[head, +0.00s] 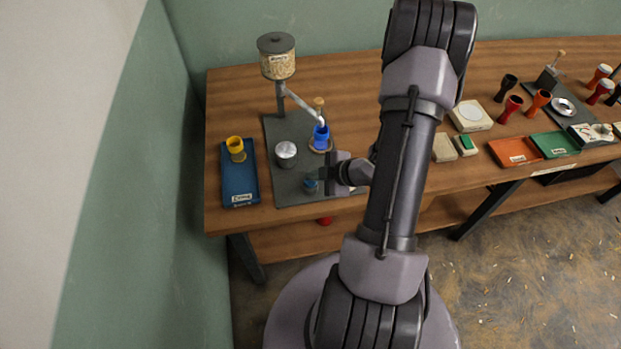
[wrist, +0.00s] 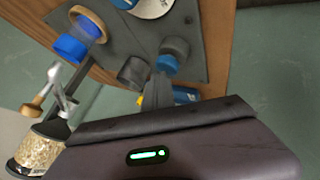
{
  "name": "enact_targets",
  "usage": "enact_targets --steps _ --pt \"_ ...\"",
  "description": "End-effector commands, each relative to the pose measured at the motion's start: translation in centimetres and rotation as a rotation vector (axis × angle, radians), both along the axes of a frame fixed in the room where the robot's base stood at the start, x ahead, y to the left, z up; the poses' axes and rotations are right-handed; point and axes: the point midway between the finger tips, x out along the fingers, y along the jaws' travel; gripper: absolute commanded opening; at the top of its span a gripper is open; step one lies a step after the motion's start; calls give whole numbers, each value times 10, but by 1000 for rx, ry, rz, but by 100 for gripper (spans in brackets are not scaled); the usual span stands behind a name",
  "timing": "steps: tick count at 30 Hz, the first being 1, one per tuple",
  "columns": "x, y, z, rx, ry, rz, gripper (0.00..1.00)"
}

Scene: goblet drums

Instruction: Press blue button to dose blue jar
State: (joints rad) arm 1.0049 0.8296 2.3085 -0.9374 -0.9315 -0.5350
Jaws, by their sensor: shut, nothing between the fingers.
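The blue button (head: 311,186) is a small blue cap near the front of the grey mat (head: 300,196). It also shows in the wrist view (wrist: 168,64), just past my fingertips. My gripper (head: 326,180) is shut and empty, right beside the button; I cannot tell whether it touches it. The gripper's fingers show in the wrist view (wrist: 157,90). The jar (wrist: 72,48) and hopper (wrist: 36,152) also show in the wrist view. The jar's contents are not clear.
A grey metal cup (head: 286,153) stands on the mat behind the button. A blue tray (head: 238,185) with a yellow jar (head: 236,148) lies to the left. My arm covers the table's middle. Trays and drum-shaped goblets (head: 511,107) stand on the right.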

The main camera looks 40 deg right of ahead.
Motion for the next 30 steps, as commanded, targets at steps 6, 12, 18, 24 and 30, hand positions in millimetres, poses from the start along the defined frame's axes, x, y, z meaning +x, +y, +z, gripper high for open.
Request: enact_targets --steps 6,12,18,24,30 --pt "0 0 -4 1 0 -1 0" --pt "0 0 -6 1 1 0 0" --pt "0 0 -7 0 2 -1 0" --pt "0 0 -6 0 2 -1 0" --pt "0 0 3 1 1 0 0"
